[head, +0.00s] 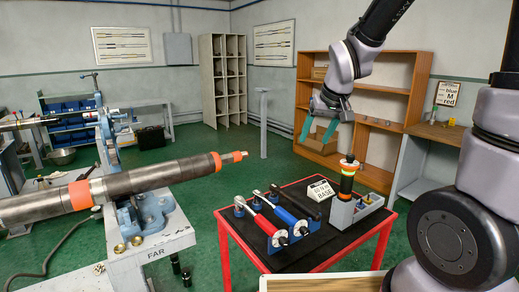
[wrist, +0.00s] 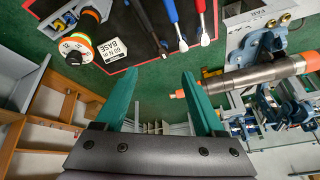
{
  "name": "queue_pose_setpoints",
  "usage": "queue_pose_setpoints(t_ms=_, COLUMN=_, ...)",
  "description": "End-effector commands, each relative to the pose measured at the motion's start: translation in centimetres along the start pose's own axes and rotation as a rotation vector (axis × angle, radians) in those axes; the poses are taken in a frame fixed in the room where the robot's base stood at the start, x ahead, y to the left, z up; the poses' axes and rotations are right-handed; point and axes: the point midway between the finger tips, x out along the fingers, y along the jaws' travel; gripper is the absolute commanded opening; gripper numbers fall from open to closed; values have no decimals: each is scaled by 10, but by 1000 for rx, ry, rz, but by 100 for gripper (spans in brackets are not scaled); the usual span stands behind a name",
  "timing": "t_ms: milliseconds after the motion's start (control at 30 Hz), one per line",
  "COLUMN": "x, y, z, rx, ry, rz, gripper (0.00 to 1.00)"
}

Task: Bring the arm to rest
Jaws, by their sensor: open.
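My gripper (head: 319,130) hangs in the air above and behind the red table (head: 334,266) in the head view. Its two teal fingers are spread wide. In the wrist view my gripper (wrist: 160,95) also shows open, with nothing between the fingers but green floor. My arm reaches in from the upper right of the head view, and another part of it fills the right edge. The fingers touch nothing that I can see.
The red table holds red and blue wrenches (head: 292,219), a black tool with orange and green bands (head: 348,178) and a white BASE block (head: 320,190). A grey pipe (head: 140,178) in a blue vise (head: 150,212) stands at left. Wooden shelves (head: 385,75) stand behind my gripper.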

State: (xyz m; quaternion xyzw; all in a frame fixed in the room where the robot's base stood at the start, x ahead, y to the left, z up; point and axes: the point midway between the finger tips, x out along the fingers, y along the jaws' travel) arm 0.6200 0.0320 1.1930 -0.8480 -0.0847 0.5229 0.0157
Motion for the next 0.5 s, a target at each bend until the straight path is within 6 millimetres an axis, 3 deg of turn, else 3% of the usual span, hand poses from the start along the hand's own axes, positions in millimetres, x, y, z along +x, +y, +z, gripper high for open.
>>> queue_pose_setpoints(t_ms=33, x=-26, y=11, z=0, rx=50, ry=25, rz=3, gripper=71)
queue_pose_setpoints(t_ms=100, x=-56, y=22, z=4, rx=113, ry=44, rz=4, gripper=71)
queue_pose_setpoints(t_ms=300, x=-134, y=46, z=32, rx=285, ry=100, rz=-5, gripper=71)
queue_pose_setpoints(t_ms=500, x=-183, y=54, z=64, rx=404, ry=141, rz=-24, gripper=71)
